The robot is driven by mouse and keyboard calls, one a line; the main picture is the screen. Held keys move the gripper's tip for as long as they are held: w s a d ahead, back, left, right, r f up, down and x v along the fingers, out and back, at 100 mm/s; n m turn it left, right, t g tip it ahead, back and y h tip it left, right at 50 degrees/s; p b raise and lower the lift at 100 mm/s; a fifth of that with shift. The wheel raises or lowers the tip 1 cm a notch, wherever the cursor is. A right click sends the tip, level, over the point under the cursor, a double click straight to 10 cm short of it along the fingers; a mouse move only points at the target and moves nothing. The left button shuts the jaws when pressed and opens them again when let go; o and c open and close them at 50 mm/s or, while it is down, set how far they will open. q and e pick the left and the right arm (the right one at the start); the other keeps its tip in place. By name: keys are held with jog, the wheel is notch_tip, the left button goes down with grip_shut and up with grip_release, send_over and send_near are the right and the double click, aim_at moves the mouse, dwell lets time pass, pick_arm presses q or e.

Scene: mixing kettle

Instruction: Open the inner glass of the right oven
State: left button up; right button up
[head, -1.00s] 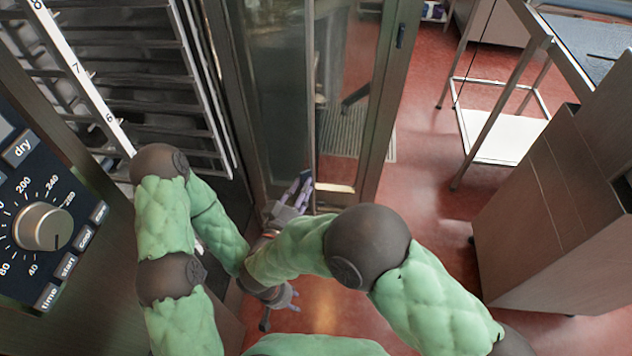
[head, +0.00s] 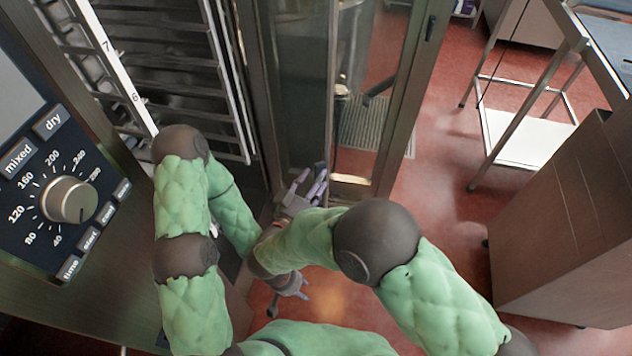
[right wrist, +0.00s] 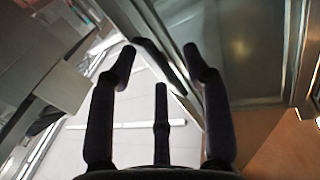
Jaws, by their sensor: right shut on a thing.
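The right oven's door stands swung out in the head view, with a metal outer frame (head: 408,110). The inner glass (head: 300,90) is a tall pane on the left part of that door. My right gripper (head: 312,186) is at the bottom of the pane, by its free edge. In the right wrist view, the fingers (right wrist: 160,70) are around a dark strip on a metal edge; the exact contact is hard to see. My left gripper (head: 288,300) hangs lower, with its fingers spread and empty, partly behind my right arm.
The oven's rack (head: 165,80) and control panel (head: 65,165) with a round knob are at the left. A metal cabinet (head: 570,210) stands at the right. A wheeled-looking table with a low shelf (head: 520,135) is behind it. Red floor (head: 440,190) between is clear.

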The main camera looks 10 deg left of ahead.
notch_tip(320, 180, up, 9)
jog(key=shift+w+a+r, duration=0.1)
jog(key=shift+w+a, duration=0.05)
jog(key=shift+r, duration=0.5)
jog(key=shift+d+f, duration=0.15)
jog(key=shift+d, duration=0.05)
